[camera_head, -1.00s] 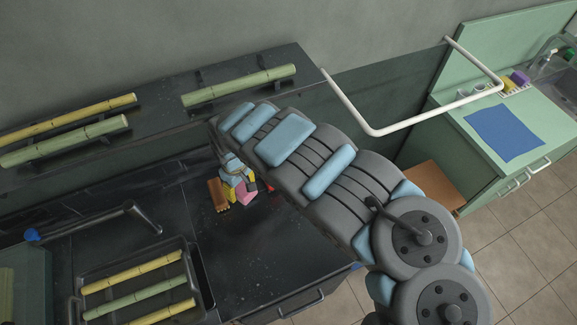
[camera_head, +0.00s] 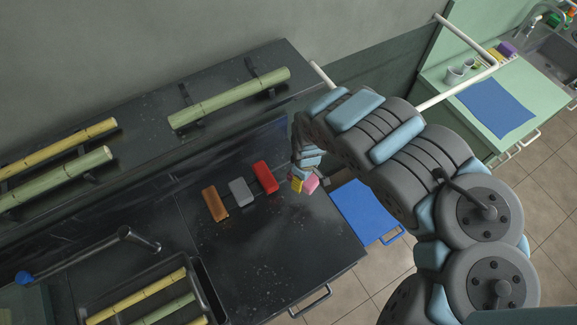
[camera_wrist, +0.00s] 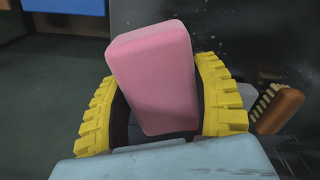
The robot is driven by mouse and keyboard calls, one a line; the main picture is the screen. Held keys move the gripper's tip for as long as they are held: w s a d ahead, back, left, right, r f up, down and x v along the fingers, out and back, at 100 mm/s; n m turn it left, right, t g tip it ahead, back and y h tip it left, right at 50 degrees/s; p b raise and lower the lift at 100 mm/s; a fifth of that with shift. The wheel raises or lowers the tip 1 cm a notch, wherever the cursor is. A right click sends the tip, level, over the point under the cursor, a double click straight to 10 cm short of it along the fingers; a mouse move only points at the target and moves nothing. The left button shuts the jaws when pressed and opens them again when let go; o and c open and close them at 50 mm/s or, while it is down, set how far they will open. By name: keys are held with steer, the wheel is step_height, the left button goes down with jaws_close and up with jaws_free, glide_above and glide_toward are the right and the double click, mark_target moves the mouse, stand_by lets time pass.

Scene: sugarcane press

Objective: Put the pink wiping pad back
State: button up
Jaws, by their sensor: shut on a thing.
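The pink wiping pad (camera_wrist: 155,75) is held between the yellow fingers of my gripper (camera_wrist: 155,105), tilted a little in the wrist view. In the head view the pink pad (camera_head: 311,184) shows at the end of my gripper (camera_head: 303,184), near the right edge of the black counter. My gripper is shut on the pad. It is to the right of the red pad on the counter. The pad's underside and its height above the counter are hard to tell.
On the black counter (camera_head: 270,250) lie a brown brush (camera_head: 215,203), a grey block (camera_head: 241,191) and a red block (camera_head: 265,177) in a row. A blue surface (camera_head: 365,211) is beyond the counter's right edge. A white rail (camera_head: 455,90) and green counter (camera_head: 535,125) stand right.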

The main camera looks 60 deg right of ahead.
steer(key=w+d+f+b, duration=0.1)
steer(key=b, duration=0.1)
steer(key=w+d+f+b, duration=0.1)
steer(key=w+b, duration=0.1)
steer(key=b, duration=0.1)
steer(key=shift+w+d+f+b, duration=0.15)
steer(key=shift+d+f+b, duration=0.1)
steer(key=shift+d+b, duration=0.1)
steer(key=shift+w+d+f+b, duration=0.3)
steer(key=shift+w+d+b, duration=0.2)
steer(key=shift+b, duration=0.4)
steer(key=w+d+f+b, duration=0.2)
steer(key=b, duration=0.1)
steer(key=w+d+f+b, duration=0.2)
steer(key=f+b, duration=0.1)
steer(key=b, duration=0.1)
steer(key=shift+w+d+f+b, duration=0.2)
steer(key=shift+w+d+b, duration=0.1)
steer(key=shift+w+d, duration=0.1)
steer(key=shift+w+d+f, duration=0.1)
steer(key=shift+w+f, duration=0.05)
steer(key=shift+f, duration=0.4)
steer(key=shift+f+b, duration=0.45)
steer(key=shift+f, duration=1)
steer(key=shift+f, duration=0.6)
